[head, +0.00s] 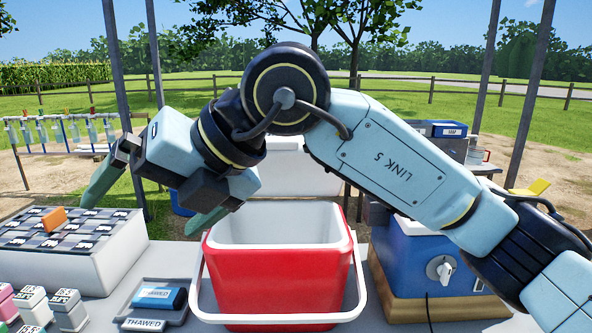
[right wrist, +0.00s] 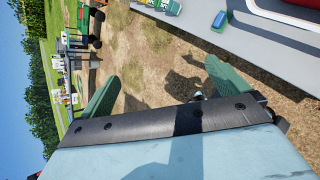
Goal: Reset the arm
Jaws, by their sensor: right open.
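My right arm reaches in from the right in the head view and bends above the red cooler (head: 280,268). My left gripper is not in view. The cooler is open and its white inside looks empty where visible.
A tray (head: 135,311) marked THAWED holds a blue pack (head: 158,298). Small labelled bottles (head: 68,310) stand front left. A blue machine (head: 425,262) with a knob stands right of the cooler, below my arm.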

